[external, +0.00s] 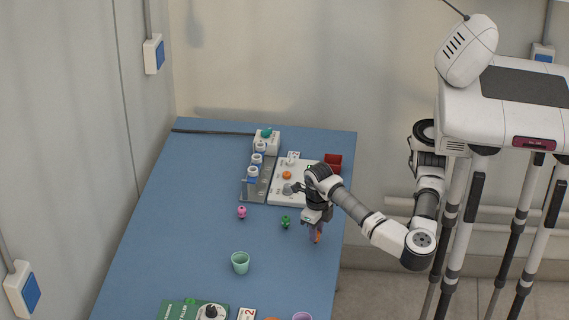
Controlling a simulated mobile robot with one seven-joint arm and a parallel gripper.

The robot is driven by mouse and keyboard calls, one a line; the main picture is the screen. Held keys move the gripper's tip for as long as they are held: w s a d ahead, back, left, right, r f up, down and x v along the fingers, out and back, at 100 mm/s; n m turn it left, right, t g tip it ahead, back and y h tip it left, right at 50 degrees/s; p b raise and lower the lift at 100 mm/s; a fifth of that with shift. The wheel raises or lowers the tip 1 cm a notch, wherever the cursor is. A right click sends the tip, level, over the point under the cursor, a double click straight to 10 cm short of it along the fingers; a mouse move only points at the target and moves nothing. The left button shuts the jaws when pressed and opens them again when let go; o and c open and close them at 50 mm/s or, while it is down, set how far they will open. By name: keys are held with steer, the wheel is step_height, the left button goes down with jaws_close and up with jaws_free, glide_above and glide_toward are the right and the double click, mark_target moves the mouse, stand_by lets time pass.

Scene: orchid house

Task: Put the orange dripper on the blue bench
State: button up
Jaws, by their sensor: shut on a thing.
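My gripper (316,226) is at the right side of the blue bench (190,235), pointing down. It is shut on the orange dripper (312,236), of which only a small orange patch shows beside the purplish fingertips. The rest of the dripper is hidden by the fingers. I cannot tell from this view whether it touches the bench top or hangs just above it.
A green dripper (286,222) and a pink dripper (242,212) stand left of my gripper. Behind are a white board (283,193), a grey bottle rack (252,190) and a red pot (333,162). A mint cup (240,263) stands nearer, with bare bench around it.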

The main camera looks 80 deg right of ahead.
steer(key=shift+f, duration=0.25)
steer(key=shift+f, duration=0.15)
steer(key=o, duration=1)
steer(key=shift+c, duration=0.2)
step_height(320, 180, up, 12)
steer(key=b, duration=0.1)
steer(key=shift+r+b, duration=0.2)
steer(key=shift+b, duration=0.1)
